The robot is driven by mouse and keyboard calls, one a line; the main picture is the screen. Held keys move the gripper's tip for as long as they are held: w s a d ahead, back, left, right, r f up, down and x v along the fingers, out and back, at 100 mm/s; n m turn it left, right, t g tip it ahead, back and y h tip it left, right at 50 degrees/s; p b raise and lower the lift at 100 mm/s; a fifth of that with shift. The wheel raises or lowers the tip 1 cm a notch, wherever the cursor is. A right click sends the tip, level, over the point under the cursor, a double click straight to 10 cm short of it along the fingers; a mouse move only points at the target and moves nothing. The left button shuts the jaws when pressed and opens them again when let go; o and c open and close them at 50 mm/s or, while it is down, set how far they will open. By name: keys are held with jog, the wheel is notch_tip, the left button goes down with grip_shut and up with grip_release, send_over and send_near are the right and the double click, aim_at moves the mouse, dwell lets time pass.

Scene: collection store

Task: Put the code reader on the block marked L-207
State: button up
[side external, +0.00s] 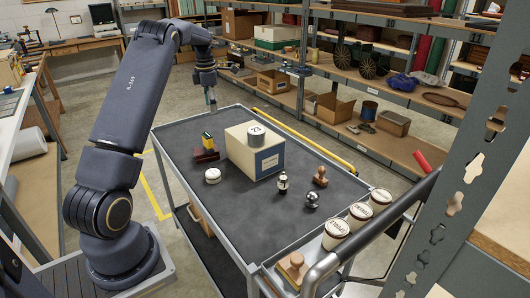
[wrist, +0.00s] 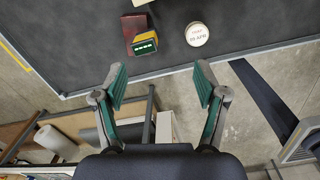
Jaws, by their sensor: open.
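A small yellow and dark device with a lit green display (wrist: 145,44), probably the code reader, is at a dark red block (wrist: 133,24) on the cart; the device also shows in the side view (side external: 207,138). I cannot tell whether it rests on the block or against it. A large cream block (side external: 240,150) with a blue label stands to its right; I cannot read L-207 on any block. A grey cylinder (side external: 256,134) marked like "23" is on the cream block. My gripper (wrist: 160,82) is open and empty, above the cart's edge, apart from the device.
A white round tin (wrist: 197,34) lies near the red block. A small bottle (side external: 283,182), a wooden stamp (side external: 320,177) and a shiny ball-topped piece (side external: 312,200) stand on the right of the cart. White lidded jars (side external: 336,233) line its end. The dark mat's front is clear.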

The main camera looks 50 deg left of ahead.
jog(key=s+d+r+m+t, duration=0.1)
jog(key=d+r+m, duration=0.6)
jog(key=d, duration=0.5)
jog(key=s+d+r+m+t, duration=0.1)
jog(key=s+d+r+m, duration=0.1)
jog(key=d+r+m, duration=0.7)
jog(key=s+d+f+m+t, duration=0.1)
jog(key=s+d+f+m, duration=0.2)
jog(key=s+d+m, duration=0.4)
jog(key=s+d+f+m+t, duration=0.2)
jog(key=s+d+f+m, duration=0.2)
jog(key=s+d+m, duration=0.4)
jog(key=d+m, duration=0.2)
jog(key=d, duration=0.1)
jog(key=shift+s, duration=0.25)
